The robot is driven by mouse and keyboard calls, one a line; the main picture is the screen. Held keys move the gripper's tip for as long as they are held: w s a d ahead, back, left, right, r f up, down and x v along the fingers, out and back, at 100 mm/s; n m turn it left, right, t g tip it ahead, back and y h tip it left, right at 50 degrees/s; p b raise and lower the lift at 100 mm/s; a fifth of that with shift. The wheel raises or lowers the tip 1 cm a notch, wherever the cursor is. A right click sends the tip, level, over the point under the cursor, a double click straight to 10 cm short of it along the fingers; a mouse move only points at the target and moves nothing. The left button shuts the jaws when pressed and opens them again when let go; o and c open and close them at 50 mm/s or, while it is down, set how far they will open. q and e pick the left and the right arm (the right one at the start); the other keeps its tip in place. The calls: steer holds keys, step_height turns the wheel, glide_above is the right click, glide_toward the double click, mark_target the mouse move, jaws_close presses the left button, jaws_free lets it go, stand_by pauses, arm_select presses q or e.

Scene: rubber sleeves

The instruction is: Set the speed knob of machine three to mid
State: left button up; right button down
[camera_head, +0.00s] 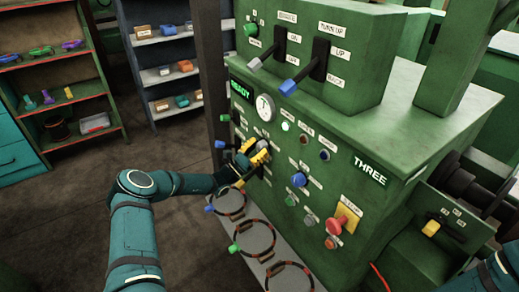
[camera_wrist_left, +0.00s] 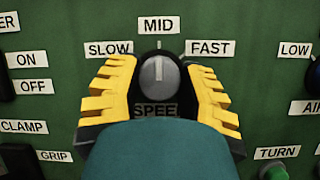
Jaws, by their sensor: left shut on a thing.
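Machine three (camera_head: 345,140) is a green cabinet with THREE on its front and a READY display. Its speed knob (camera_wrist_left: 158,72) is grey and round, with SLOW at its left, MID above and FAST at its right; the SPEED label below is partly covered. The knob's pale line points up at MID. My left gripper (camera_head: 253,158) is at the panel, its yellow fingers on both sides of the knob; it is shut on the knob, and in the wrist view the fingers (camera_wrist_left: 160,90) flank it. My right gripper is out of view.
A red button (camera_head: 334,227) sits on a yellow plate at the lower right.

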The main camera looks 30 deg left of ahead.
arm_select(q)
steer(key=shift+w+r, duration=0.1)
steer(key=shift+r, duration=0.15)
steer(key=o, duration=1.2)
steer(key=shift+f, duration=0.15)
steer(key=v, duration=1.2)
